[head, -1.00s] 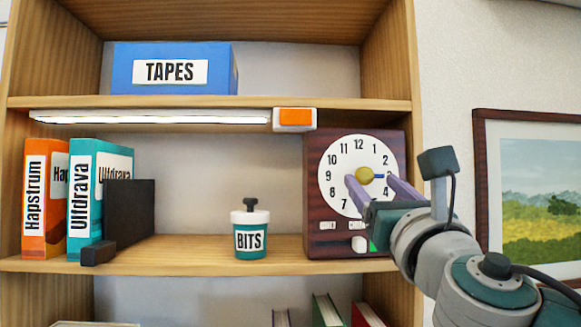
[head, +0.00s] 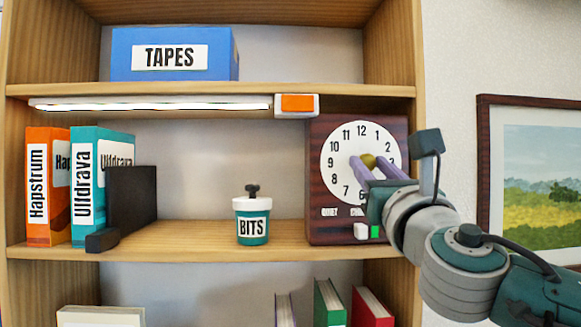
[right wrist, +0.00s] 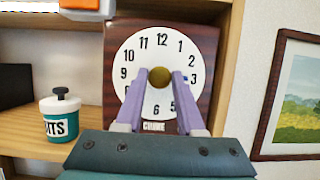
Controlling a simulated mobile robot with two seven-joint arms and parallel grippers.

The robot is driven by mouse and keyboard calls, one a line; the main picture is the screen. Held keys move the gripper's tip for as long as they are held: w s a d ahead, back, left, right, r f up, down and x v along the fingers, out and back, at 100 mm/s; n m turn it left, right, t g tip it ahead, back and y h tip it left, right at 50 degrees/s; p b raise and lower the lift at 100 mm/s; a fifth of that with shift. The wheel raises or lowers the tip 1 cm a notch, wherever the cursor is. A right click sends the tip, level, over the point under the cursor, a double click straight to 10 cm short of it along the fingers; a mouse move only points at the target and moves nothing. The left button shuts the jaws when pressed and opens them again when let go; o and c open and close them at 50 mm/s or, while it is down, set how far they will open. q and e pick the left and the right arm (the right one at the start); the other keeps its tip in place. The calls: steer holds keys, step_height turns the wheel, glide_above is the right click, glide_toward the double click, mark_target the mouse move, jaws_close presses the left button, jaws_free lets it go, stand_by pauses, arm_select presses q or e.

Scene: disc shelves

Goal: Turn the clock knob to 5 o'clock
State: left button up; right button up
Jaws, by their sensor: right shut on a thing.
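The clock (head: 316,180) has a dark wooden body and stands at the right end of the middle shelf. Its white dial (head: 340,143) faces me, with a round brass knob (head: 368,159) at the centre. My right gripper (head: 370,163) reaches in from the lower right, its two purple fingers shut on the knob. The right wrist view shows the knob (right wrist: 159,77) between the fingertips. A bit of blue, perhaps the pointer, shows by the right finger near the 3; the rest is hidden. The fingers cover part of the lower dial. My left gripper is out of view.
A teal BITS pot (head: 252,226) stands left of the clock. Books (head: 88,190) and a black bookend (head: 132,205) are farther left. A lamp with an orange switch (head: 298,103) hangs under the upper shelf. A framed picture (head: 545,215) hangs at right.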

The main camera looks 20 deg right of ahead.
jaws_close()
steer(key=shift+m, duration=0.4)
steer(key=m+h+b, duration=0.2)
steer(key=m, duration=0.1)
steer(key=shift+a+f+g, duration=0.1)
steer(key=shift+f+g, duration=0.05)
steer(key=shift+g, duration=0.15)
steer(key=m+g+h+b, duration=0.1)
steer(key=m+h, duration=0.1)
steer(key=m, duration=0.2)
steer(key=m+g, duration=0.1)
steer(key=m, duration=0.1)
steer(key=m+h+b, duration=0.1)
steer(key=m, duration=0.2)
steer(key=shift+a+r+g+h, duration=0.2)
steer(key=shift+g+h, duration=0.1)
steer(key=shift+g, duration=0.1)
steer(key=shift+r+m+g+h, duration=0.1)
steer(key=shift+m+g+h, duration=0.35)
steer(key=shift+m, duration=1.25)
steer(key=shift+d+g+y, duration=0.1)
steer(key=shift+g+y, duration=0.15)
